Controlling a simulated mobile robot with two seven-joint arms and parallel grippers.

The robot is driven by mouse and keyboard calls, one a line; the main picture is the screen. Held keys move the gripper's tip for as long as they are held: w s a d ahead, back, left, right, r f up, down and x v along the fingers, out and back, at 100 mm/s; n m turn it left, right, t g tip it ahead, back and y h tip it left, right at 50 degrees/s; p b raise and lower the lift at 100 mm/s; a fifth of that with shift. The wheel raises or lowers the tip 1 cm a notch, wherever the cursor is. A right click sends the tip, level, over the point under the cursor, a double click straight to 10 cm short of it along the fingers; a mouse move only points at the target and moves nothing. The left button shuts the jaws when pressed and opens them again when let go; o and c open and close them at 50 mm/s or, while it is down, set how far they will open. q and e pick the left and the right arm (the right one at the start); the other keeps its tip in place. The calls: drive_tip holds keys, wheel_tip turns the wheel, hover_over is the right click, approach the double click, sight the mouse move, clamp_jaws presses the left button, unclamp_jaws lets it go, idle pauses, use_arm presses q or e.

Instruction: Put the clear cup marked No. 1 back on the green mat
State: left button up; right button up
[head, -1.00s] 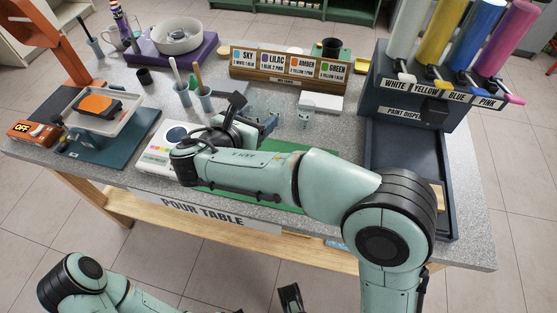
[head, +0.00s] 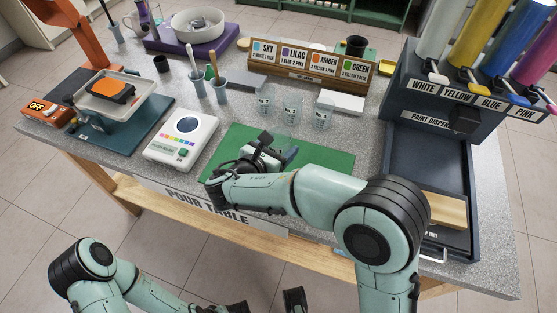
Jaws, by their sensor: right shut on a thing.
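The green mat (head: 326,167) lies at the front middle of the table, partly covered by my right arm. My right gripper (head: 284,156) is low over the mat. It is shut on what looks like a clear cup, mostly hidden by the gripper; its number cannot be read. Three clear cups stand just behind the mat: a left one (head: 263,103), a middle one (head: 292,110) and a right one (head: 320,118). Their small labels are too blurred to read. My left gripper (head: 294,300) shows only in part at the bottom edge, below the table, and its jaws are unclear.
A white scale (head: 182,142) stands left of the mat. Two blue-grey pots (head: 220,91) with brushes are behind it. A white block (head: 341,102) and the wooden recipe rack (head: 300,72) stand behind the cups. The dark paint dispenser tray (head: 428,165) is at right.

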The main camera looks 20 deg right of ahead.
drive_tip(key=shift+f+b, duration=0.5)
drive_tip(key=shift+f, duration=2)
drive_tip(key=shift+f, duration=0.1)
drive_tip(key=shift+f, duration=0.15)
drive_tip(key=o, duration=1)
drive_tip(key=shift+o, duration=0.2)
drive_tip(key=shift+r, duration=0.2)
drive_tip(key=shift+s+a+r, duration=0.1)
drive_tip(key=shift+a+r, duration=0.05)
drive_tip(key=shift+r, duration=0.05)
drive_tip(key=p+v, duration=0.1)
drive_tip(key=v, duration=1)
drive_tip(key=shift+s+a+r, duration=0.1)
drive_tip(key=shift+s+a, duration=0.05)
drive_tip(key=shift+s, duration=0.1)
